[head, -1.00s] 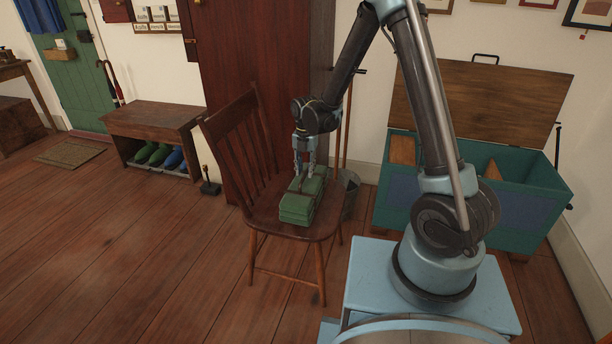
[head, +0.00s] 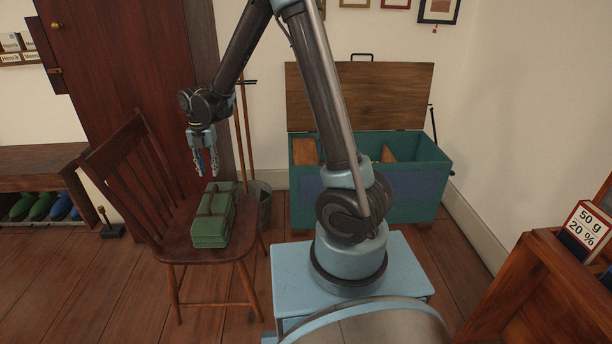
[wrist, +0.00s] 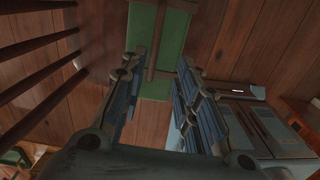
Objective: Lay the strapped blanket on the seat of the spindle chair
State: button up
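The strapped blanket (head: 212,215), a folded green bundle with brown straps, lies flat on the seat of the spindle chair (head: 172,249). In the wrist view the blanket (wrist: 171,45) shows beyond the fingers, its strap running between them. My gripper (head: 206,172) is above the blanket, apart from it, with its fingers spread and nothing between them. In the wrist view my gripper (wrist: 160,85) also shows open and empty. The chair's spindle back stands to the left of the blanket.
An open teal chest (head: 388,190) stands against the back wall. A metal bucket (head: 260,205) is behind the chair. A low shoe bench (head: 40,160) is at the left. A wooden box with a sign (head: 584,230) is at the right. Floor in front of the chair is clear.

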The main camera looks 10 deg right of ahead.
jog(key=s+d+r+m, duration=0.2)
jog(key=d+r+m, duration=0.25)
jog(key=d, duration=0.35)
jog(key=s+d+r+m+t, duration=0.1)
jog(key=s+d+r+m, duration=0.15)
jog(key=d+m, duration=0.45)
jog(key=s+d+r+m, duration=0.2)
jog(key=d+r+m, duration=0.2)
jog(key=d, duration=0.5)
jog(key=s+d+f+m, duration=0.2)
jog(key=s+d+m, duration=0.6)
jog(key=m, duration=0.1)
jog(key=s+d+f+m+t, duration=0.1)
jog(key=s+d+f+m, duration=0.1)
jog(key=s+d+m, duration=0.6)
jog(key=shift+s+f+m, duration=0.25)
jog(key=shift+s+m, duration=0.2)
jog(key=shift+m, duration=0.5)
jog(key=shift+o, duration=0.5)
